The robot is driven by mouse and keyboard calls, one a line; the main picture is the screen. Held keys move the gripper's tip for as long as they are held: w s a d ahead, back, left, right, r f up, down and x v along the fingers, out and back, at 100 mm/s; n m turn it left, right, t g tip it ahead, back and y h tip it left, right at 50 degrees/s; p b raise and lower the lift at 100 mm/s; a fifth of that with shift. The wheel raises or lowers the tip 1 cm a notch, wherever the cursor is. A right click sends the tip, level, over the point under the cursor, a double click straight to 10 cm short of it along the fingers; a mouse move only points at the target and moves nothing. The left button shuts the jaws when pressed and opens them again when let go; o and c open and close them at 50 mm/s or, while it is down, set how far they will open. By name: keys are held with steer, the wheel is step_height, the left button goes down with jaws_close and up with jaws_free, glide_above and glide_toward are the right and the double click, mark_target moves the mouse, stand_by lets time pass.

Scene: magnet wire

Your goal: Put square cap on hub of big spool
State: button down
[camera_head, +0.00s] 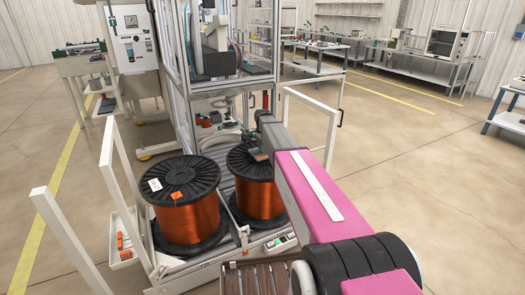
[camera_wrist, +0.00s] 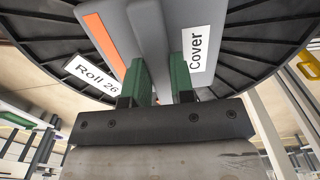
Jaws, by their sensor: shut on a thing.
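My gripper (camera_wrist: 160,82) has green fingers closed on a grey square cap (camera_wrist: 148,35) with an orange stripe and a white "Cover" label. The cap is in front of the ribbed black flange of a spool (camera_wrist: 250,45) marked "Roll 26". Its underside and the hub are hidden, so I cannot tell whether it touches the hub. In the head view my gripper (camera_head: 257,150) is over the top of the right copper-wire spool (camera_head: 258,198). The left spool (camera_head: 190,222) stands beside it, with a white label and an orange piece on its black top.
A white-framed machine (camera_head: 205,75) rises behind the spools. White rails (camera_head: 120,175) stand at the left and behind my arm. A narrow tray (camera_head: 122,240) with small orange pieces is left of the left spool. Open floor (camera_head: 430,160) lies at the right.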

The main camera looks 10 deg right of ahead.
steer(key=shift+f, duration=0.75)
steer(key=c, duration=1)
jaws_free()
steer(key=shift+f, duration=0.1)
step_height(320, 180, up, 12)
steer(key=s+f+n, duration=0.2)
steer(key=s+f, duration=0.1)
steer(key=s, duration=0.3)
steer(key=s+f+n, duration=0.2)
steer(key=s+f, duration=0.2)
steer(key=s, duration=0.2)
steer(key=s+f+n, duration=0.2)
steer(key=s+f, duration=0.1)
steer(key=s, duration=0.3)
steer(key=shift+s+f+n, duration=0.25)
steer(key=shift+s+n, duration=0.05)
steer(key=shift+s, duration=0.1)
steer(key=s+f+n, duration=0.2)
steer(key=s, duration=0.4)
steer(key=s+f+n, duration=0.2)
steer(key=s+n, duration=0.1)
steer(key=s, duration=0.3)
steer(key=s+f+n, duration=0.2)
steer(key=s, duration=0.4)
steer(key=shift+s+f+n, duration=0.15)
steer(key=shift+s+n, duration=0.1)
steer(key=shift+n, duration=0.15)
